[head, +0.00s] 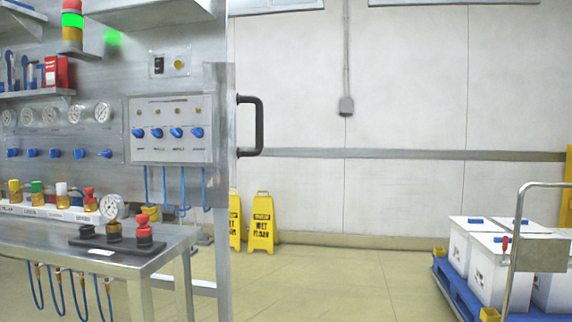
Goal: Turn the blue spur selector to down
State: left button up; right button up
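A grey control box (171,148) on the metal panel at the left carries a row of several blue selector knobs (176,133). Another row of several blue knobs (80,153) sits lower on the panel to its left, below the round gauges. The labels are too small to read, so I cannot tell which knob is the spur selector. The upper-box knobs look tilted, and the lower ones lie roughly sideways. Neither of my grippers is in view.
A metal bench (150,248) with valves and a gauge (114,207) juts out below the panel. A black handle (260,125) sticks out at the panel's right edge. Yellow wet-floor signs (261,222) stand behind. A blue cart (455,285) with white boxes is right; the middle floor is clear.

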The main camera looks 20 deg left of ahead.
aim_at(138, 133)
jog(key=l+u, duration=0.25)
jog(key=u, duration=0.2)
jog(key=l+u, duration=0.2)
jog(key=u, duration=0.25)
jog(key=l+u, duration=0.2)
jog(key=u, duration=0.25)
jog(key=k, duration=0.05)
